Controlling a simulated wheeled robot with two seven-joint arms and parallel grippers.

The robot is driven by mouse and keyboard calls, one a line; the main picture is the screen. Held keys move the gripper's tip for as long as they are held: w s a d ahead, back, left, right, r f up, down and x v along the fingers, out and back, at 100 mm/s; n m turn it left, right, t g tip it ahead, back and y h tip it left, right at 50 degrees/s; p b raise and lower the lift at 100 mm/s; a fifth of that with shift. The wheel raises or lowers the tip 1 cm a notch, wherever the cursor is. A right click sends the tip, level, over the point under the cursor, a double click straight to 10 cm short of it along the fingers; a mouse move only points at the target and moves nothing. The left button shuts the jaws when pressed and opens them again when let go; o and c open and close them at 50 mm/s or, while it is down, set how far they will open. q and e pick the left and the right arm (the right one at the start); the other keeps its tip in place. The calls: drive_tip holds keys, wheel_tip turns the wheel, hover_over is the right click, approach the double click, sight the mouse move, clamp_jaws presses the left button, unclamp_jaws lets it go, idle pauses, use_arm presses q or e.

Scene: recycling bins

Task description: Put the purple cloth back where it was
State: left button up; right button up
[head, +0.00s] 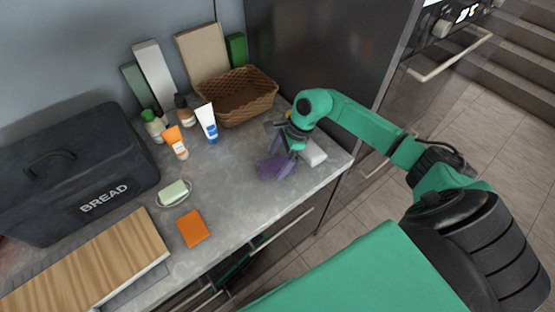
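The purple cloth (275,166) lies crumpled on the grey countertop (240,185), near its right end. My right gripper (285,148) points down at the cloth from just above and behind it. Its fingers are small and partly merge with the cloth, so I cannot tell whether they are closed on it. My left gripper is not in view.
A white block (314,154) sits just right of my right gripper. A wicker basket (236,97), white-blue tube (207,122), orange-white tube (176,142), soap dish (173,193) and orange sponge (193,228) stand around. The bread box (75,170) is left. Middle counter is clear.

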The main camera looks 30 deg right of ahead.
drive_tip(key=shift+r, duration=0.2)
drive_tip(key=shift+d+r, duration=0.25)
drive_tip(key=b+v, duration=0.3)
drive_tip(key=v, duration=0.8)
drive_tip(key=shift+r, duration=0.2)
drive_tip(key=shift+s+a, duration=0.1)
